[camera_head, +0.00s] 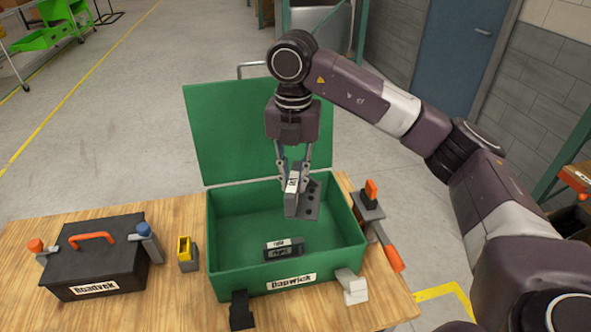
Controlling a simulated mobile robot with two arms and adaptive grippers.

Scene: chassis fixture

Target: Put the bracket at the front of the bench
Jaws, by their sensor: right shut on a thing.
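A dark grey bracket (306,206) with holes and a white label hangs upright in my right gripper (293,176). The fingers are shut on its upper part. It shows over the open green toolbox (228,283), toward the right of the box; its exact height above the floor of the box is hard to tell. A second dark piece with white labels (284,250) lies on the box floor near the front wall. The wooden bench (190,310) bears the toolbox. My left gripper is not in view.
A black toolbox (95,262) with an orange handle and a yellow-grey block (187,254) stand left. A grey fixture with an orange handle (370,205) is right. Black (241,312) and light grey (352,287) pieces are at the front. The green lid (235,130) stands open behind.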

